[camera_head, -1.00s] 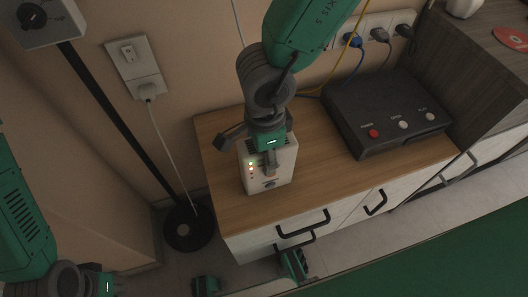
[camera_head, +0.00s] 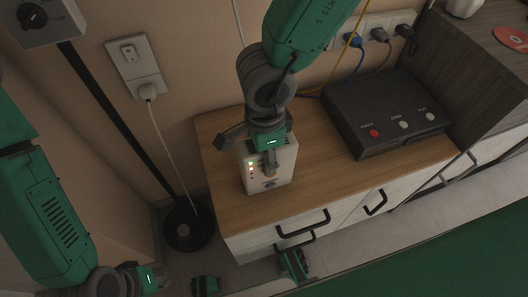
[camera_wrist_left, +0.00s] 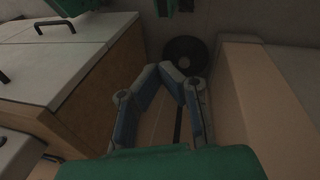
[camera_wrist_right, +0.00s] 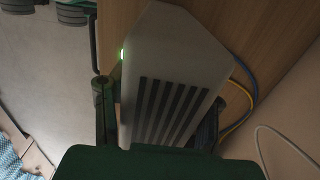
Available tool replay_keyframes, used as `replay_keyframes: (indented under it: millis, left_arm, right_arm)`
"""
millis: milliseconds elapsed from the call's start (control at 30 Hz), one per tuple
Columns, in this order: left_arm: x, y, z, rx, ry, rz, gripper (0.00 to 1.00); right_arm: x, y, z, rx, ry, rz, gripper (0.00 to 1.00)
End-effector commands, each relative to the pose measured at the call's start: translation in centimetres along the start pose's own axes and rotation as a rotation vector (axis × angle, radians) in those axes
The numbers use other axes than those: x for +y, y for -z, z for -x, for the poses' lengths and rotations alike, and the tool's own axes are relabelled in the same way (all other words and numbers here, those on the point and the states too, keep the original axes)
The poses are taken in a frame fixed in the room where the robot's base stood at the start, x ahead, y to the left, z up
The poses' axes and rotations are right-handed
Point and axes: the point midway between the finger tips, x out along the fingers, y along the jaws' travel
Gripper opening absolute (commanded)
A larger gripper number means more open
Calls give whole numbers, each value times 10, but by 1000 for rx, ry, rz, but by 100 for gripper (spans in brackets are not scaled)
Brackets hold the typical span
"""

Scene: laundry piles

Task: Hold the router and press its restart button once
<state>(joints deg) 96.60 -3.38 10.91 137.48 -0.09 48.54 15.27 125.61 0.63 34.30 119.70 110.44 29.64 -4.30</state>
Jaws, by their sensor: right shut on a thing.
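The white router (camera_head: 283,165) stands upright on the wooden cabinet top, with small green and red lights on its front. A small dark spot (camera_head: 270,183) low on its front may be the restart button; I cannot tell for sure. My right gripper (camera_head: 265,146) is shut on the router from above, one finger on each side. The right wrist view shows the router's slotted top (camera_wrist_right: 165,85) between the fingers. My left gripper (camera_head: 150,279) is at the lower left, apart from the router. In the left wrist view its fingertips (camera_wrist_left: 168,70) meet, with nothing between them.
A black box with red and white buttons (camera_head: 388,112) sits right of the router on the cabinet top (camera_head: 225,208). A wall socket strip with cables (camera_head: 375,38) is behind. A stand with a round black base (camera_head: 188,228) is left of the cabinet.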

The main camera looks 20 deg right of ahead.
Motion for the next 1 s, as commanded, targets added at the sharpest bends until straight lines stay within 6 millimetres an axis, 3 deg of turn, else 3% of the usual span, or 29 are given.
replay_keyframes:
  millis: [33,167,367,567,700,767,1000]
  left_arm:
    - [24,-9,-6,0,-56,70,0]
    - [87,-25,-14,-4,-201,289,0]
    - [183,-50,-8,-62,-425,675,0]
    - [276,-65,21,-178,-661,1156,0]
    - [332,-51,54,-282,-824,1632,0]
    - [346,-37,68,-321,-886,1852,0]
    - [335,-31,74,-288,-973,2180,0]
  right_arm:
    - [0,0,0,-1,0,0,5]
    - [0,0,0,0,0,0,5]
    - [0,0,0,0,0,0,5]
    - [0,0,0,0,0,0,5]
    - [0,0,0,0,0,0,5]
    - [0,0,0,0,0,0,5]
    - [0,0,0,1,0,0,5]
